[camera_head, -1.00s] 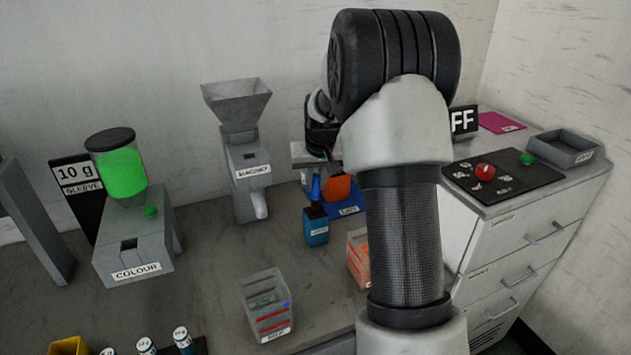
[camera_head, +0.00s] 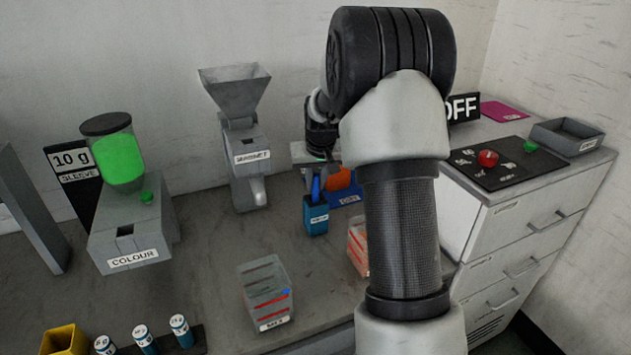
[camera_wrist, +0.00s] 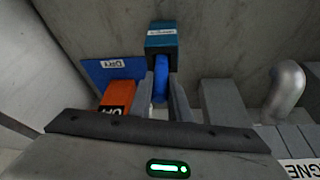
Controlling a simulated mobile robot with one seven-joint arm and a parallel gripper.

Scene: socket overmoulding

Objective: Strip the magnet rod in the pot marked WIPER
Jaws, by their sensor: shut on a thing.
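My gripper (camera_wrist: 162,95) is shut on the blue handle of the magnet rod (camera_wrist: 161,75). The rod's blue handle also shows in the head view (camera_head: 316,188), at the mouth of a small blue pot (camera_head: 317,219). That pot has a white label too small to read. In the wrist view the teal-blue pot (camera_wrist: 161,42) lies just beyond the fingertips, in line with the rod. I cannot tell how far the rod's lower end is inside the pot.
Beside the pot are a blue DRY mat (camera_wrist: 95,75) and an orange block (camera_wrist: 123,94). The MAGNET hopper (camera_head: 246,165) stands left of it. A clear bin (camera_head: 265,290) is in front, another bin (camera_head: 357,245) by my arm. Bare bench lies between.

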